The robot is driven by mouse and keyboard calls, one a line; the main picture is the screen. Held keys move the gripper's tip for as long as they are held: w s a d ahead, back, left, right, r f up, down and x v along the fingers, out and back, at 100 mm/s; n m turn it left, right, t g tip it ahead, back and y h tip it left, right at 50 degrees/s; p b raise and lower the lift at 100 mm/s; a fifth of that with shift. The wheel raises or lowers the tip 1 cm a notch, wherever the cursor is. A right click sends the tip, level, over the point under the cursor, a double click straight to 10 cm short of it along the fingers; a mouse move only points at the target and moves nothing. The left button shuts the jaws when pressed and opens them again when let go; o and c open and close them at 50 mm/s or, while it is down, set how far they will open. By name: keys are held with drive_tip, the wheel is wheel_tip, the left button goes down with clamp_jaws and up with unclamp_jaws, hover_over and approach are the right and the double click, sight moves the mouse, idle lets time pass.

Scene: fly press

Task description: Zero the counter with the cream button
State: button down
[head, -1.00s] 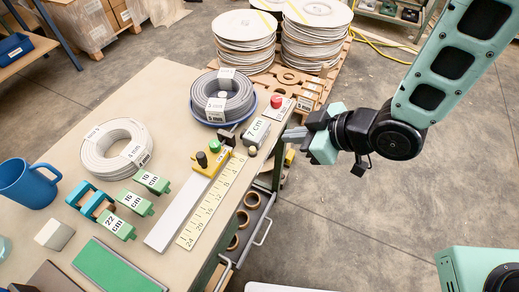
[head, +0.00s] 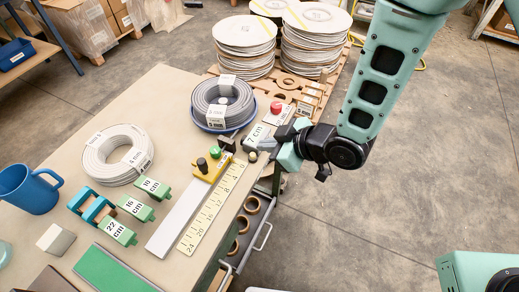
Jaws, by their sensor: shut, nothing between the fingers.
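The counter (head: 256,132) is a small box at the table's right edge, with a display reading 7 cm. The cream button (head: 252,156) is a small round knob at the counter's near end. My gripper (head: 270,146) is shut and empty, its grey fingertips over the counter's right side, just to the right of the cream button. I cannot tell whether the fingertips touch the counter. The gripper hides part of the counter's right side.
A red button (head: 276,109) stands behind the counter. A yellow block with black and green knobs (head: 212,164) and a ruler (head: 212,208) lie to the left. A grey cable coil (head: 222,100) sits behind. An open drawer (head: 250,235) is below the table edge.

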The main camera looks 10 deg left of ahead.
sight(253, 156)
drive_tip(key=f, duration=0.1)
drive_tip(key=w+a+f, duration=0.1)
drive_tip(key=f, duration=0.1)
drive_tip(key=a+f+p, duration=0.1)
drive_tip(key=f, duration=0.1)
drive_tip(key=shift+w, duration=0.15)
drive_tip(key=shift+f, duration=0.25)
